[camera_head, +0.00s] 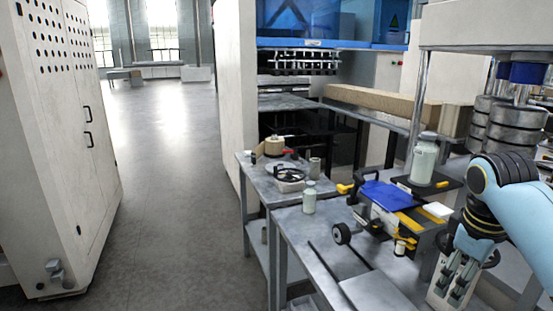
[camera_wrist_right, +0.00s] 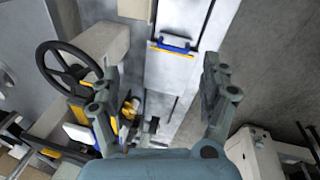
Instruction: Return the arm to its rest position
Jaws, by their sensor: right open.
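My right arm, light blue with a dark wrist, comes in from the right edge of the head view. Its gripper (camera_head: 456,280) points down over the right side of the bench area, in front of a cream machine part. In the right wrist view the two grey fingers of this gripper (camera_wrist_right: 160,95) stand wide apart with nothing between them. A black handwheel (camera_wrist_right: 48,72) lies beyond the left finger there; whether the finger touches it I cannot tell. My left gripper is not in view.
A grey-green canister (camera_head: 425,160) stands near my right arm. A tall white cabinet (camera_head: 60,150) is at left. The floor between is clear.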

